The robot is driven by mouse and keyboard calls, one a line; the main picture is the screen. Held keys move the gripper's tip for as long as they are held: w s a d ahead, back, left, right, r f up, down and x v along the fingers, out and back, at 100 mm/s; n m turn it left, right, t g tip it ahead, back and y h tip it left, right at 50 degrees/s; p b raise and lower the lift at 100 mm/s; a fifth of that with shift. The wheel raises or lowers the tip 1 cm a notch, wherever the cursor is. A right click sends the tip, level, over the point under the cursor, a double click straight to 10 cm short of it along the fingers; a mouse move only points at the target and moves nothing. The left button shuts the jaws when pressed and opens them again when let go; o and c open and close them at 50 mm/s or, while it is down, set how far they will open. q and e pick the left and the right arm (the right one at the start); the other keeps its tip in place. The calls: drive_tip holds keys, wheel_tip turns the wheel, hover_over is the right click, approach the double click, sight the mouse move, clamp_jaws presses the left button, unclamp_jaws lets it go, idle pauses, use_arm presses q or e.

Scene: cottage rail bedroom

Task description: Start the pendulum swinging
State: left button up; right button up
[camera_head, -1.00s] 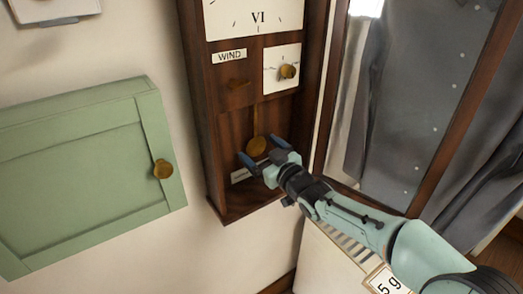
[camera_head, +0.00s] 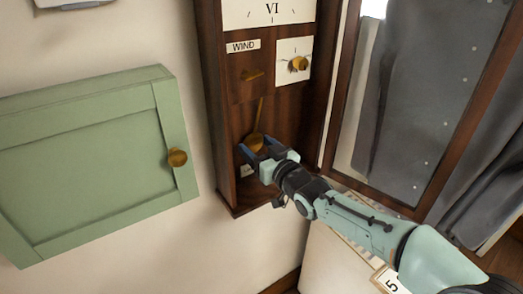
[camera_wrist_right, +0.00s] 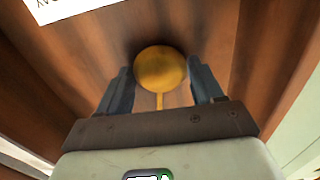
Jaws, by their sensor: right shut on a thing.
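The pendulum is a thin brass rod with a round brass bob (camera_head: 257,139), low in the dark wooden wall clock (camera_head: 219,110). The rod slants slightly, its bob a little to the left. My right gripper (camera_head: 257,148) is at the bob, one blue finger on each side, and is shut on it. In the right wrist view the bob (camera_wrist_right: 160,67) sits between the two fingers, with part of the rod visible below it. My left gripper is not in view.
A brass piece (camera_head: 252,75) under the WIND label (camera_head: 243,46) and a brass knob (camera_head: 299,63) on a white plate sit above the pendulum. A green cabinet (camera_head: 85,160) with a brass knob is left. The open clock door (camera_head: 449,130) is right.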

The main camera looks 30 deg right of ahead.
drive_tip(key=o, duration=1.5)
